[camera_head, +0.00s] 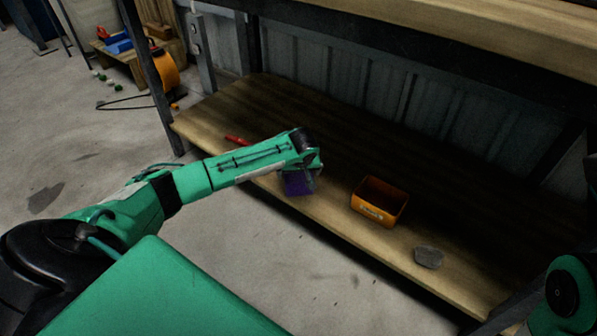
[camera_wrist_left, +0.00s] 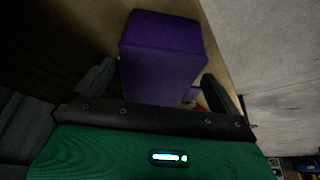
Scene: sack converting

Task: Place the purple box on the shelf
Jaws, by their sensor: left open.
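The purple box (camera_head: 297,184) shows in the head view at the front edge of the wooden lower shelf (camera_head: 330,200), partly hidden by my left wrist. In the left wrist view the purple box (camera_wrist_left: 162,55) lies between the two fingers of my left gripper (camera_wrist_left: 160,92), with the wooden surface around it. The left gripper is open, its fingers on either side of the box; I cannot tell whether they touch it. In the head view my left gripper (camera_head: 308,172) is over the box. Only part of my right arm shows at the right edge; its gripper is out of view.
An orange bin (camera_head: 379,201) stands on the shelf right of the box, and a grey lump (camera_head: 428,257) lies further right. A red item (camera_head: 237,140) lies behind my left arm. A dark post (camera_head: 150,75) and the upper wooden board (camera_head: 480,35) bound the space.

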